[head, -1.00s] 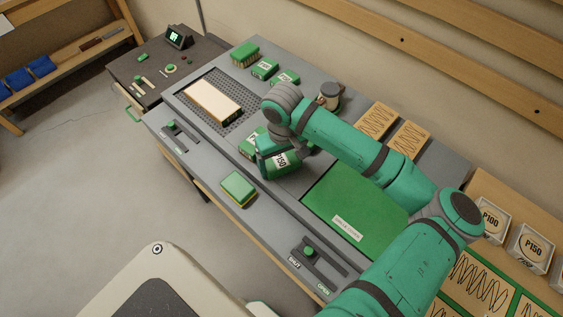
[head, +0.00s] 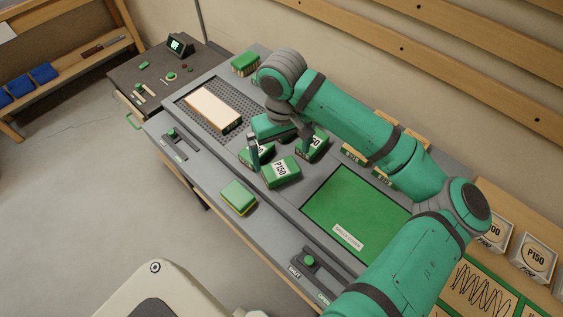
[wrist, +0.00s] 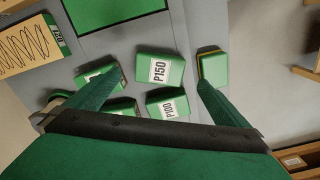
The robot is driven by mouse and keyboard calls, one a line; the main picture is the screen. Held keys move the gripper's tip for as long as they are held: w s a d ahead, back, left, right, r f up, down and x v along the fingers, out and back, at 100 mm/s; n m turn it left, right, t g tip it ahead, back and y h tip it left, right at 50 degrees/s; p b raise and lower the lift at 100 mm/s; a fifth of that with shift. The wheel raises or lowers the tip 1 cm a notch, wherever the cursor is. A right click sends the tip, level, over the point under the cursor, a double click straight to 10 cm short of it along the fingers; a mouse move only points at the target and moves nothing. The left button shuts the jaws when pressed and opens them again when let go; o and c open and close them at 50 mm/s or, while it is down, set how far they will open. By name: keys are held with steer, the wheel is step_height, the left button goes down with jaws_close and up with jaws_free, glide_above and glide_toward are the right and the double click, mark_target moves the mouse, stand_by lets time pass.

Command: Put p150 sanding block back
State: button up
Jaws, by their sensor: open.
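The green P150 sanding block (head: 281,172) lies on the grey bench, its white label facing up. It also shows in the wrist view (wrist: 160,68), ahead of the fingers. My gripper (head: 281,150) is open and empty, just behind and above this block in the head view; its fingers (wrist: 160,80) are spread wide in the wrist view. A green block labelled P100 (wrist: 167,103) lies between the fingers' lines. Another labelled green block (head: 315,143) stands beside my right finger; its label is unclear. A further block (wrist: 122,106) is partly hidden by the gripper.
A green pad (head: 350,205) lies to the right. A yellow-edged green block (head: 239,196) sits near the front ledge. A pale board (head: 213,107) lies on the perforated plate (head: 187,101). A green-topped brush-like block (head: 245,63) stands at the back.

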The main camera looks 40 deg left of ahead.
steer(key=shift+r, duration=1.3)
